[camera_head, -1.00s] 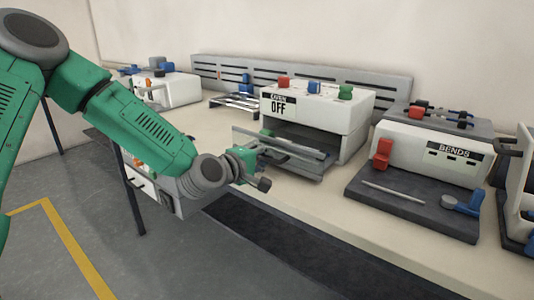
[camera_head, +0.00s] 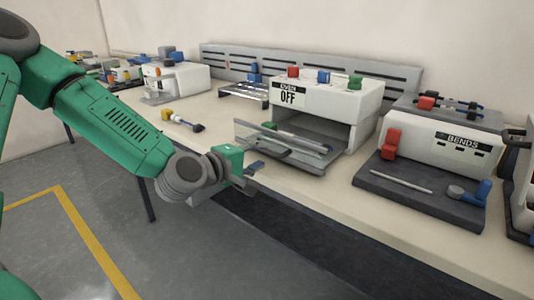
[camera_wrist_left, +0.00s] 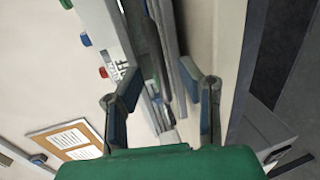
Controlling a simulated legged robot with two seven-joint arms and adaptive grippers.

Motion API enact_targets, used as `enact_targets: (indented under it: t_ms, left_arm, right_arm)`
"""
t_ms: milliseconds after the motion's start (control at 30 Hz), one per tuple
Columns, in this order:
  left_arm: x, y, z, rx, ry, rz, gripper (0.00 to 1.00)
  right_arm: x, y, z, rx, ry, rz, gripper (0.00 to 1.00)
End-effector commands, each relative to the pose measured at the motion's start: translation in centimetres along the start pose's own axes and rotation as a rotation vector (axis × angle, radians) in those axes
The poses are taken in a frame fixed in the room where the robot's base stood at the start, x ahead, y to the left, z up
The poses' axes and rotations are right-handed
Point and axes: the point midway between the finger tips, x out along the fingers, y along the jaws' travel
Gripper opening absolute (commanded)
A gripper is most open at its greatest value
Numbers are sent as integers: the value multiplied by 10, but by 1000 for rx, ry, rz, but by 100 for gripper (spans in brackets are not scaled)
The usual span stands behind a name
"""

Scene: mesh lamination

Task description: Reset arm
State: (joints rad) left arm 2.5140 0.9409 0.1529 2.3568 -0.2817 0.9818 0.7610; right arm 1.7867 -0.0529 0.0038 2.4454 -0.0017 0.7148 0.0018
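My left arm comes in from the left in the head view, with its left gripper (camera_head: 253,178) over the front edge of the workbench. The gripper is just in front of the oven's lowered door (camera_head: 280,148). In the left wrist view the two fingers (camera_wrist_left: 166,95) are spread wide with nothing between them. The oven (camera_head: 322,103) is a white box labelled OFF, with red, blue and green parts on top. Its front is open. My right gripper does not show.
The bends machine (camera_head: 458,150) stands to the right on a dark base (camera_head: 410,192) with a thin rod (camera_head: 400,180). A yellow-handled tool (camera_head: 182,120) lies left of the oven. Another white machine (camera_head: 178,80) stands at the back left. The floor (camera_head: 100,225) in front is clear.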

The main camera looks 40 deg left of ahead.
Motion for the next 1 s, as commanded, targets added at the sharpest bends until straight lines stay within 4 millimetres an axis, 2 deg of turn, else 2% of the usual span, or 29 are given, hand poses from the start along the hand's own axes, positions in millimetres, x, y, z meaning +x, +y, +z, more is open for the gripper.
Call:
enact_targets:
  t_ms: [100,233,800,900,967,1000]
  left_arm:
    - [-15,2,3,3,-1,1,32]
    - [-23,1,4,4,-1,-1,32]
    - [-24,-2,4,11,-4,-8,32]
    - [-24,-17,12,73,-22,-65,32]
    - [-25,-36,21,149,-48,-134,32]
    - [-27,-54,28,215,-73,-193,32]
  right_arm:
    - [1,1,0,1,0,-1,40]
    - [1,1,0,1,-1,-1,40]
    - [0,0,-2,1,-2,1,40]
    - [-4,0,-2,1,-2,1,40]
    - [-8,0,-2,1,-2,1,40]
    - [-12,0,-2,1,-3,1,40]
